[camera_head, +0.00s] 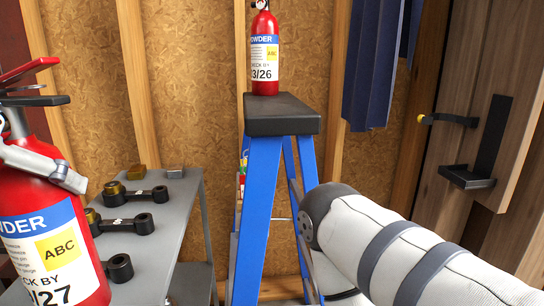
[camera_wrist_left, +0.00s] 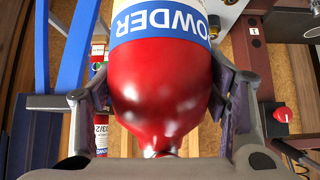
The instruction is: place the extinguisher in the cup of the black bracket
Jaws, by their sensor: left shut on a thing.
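A large red extinguisher (camera_head: 40,225) with a blue, white and yellow label stands upright at the left edge of the head view. My left gripper (camera_head: 38,160) is shut on it below its black and red handle. In the left wrist view, the fingers press both sides of its red shoulder (camera_wrist_left: 160,95). Its base is cut off in the head view. The black bracket (camera_head: 492,135) is fixed to the wooden panel at the right, with a cup (camera_head: 467,177) at its bottom and a yellow-tipped arm above. The cup looks empty. My right gripper is out of view.
A second red extinguisher (camera_head: 264,60) stands on the black top of a blue stepladder (camera_head: 262,200) in the middle. A grey table (camera_head: 180,215) at the left holds several black-ended parts. My right forearm spans the lower right. Blue cloth (camera_head: 372,70) hangs at the back.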

